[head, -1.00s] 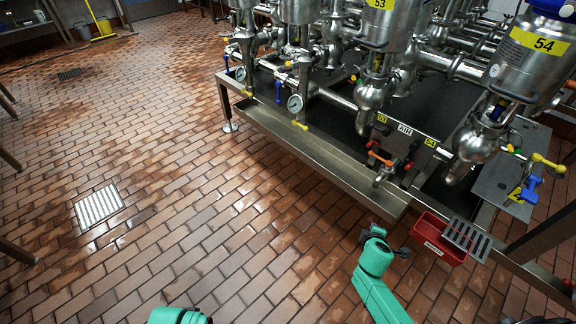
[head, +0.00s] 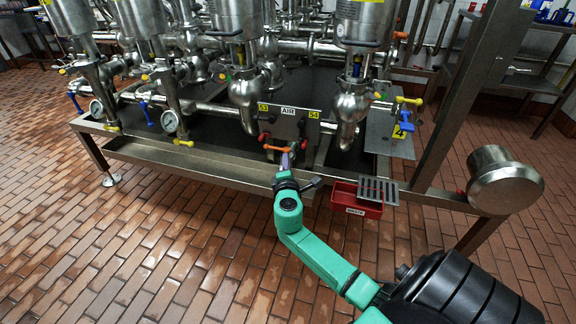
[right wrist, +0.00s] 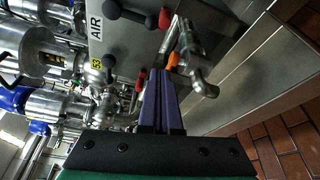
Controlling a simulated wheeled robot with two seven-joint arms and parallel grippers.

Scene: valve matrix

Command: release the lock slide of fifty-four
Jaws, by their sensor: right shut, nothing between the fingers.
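The grey AIR panel (head: 288,121) carries yellow tags 53 (head: 263,107) and 54 (head: 313,115). It also shows in the right wrist view (right wrist: 125,45), where tag 54 is not seen. Red and dark knobs sit below the tags; I cannot tell which part is the lock slide of fifty-four. My right gripper (head: 287,162) is shut and empty, just in front of the panel's lower edge, close to an orange-handled tap (head: 274,148). In the right wrist view its purple fingers (right wrist: 161,74) lie together, pointing at the panel. My left gripper is out of view.
A steel frame edge (head: 200,168) runs below the panel. A steel post (head: 470,95) and rounded steel drum (head: 505,180) stand farther right. The tiled floor in front is open.

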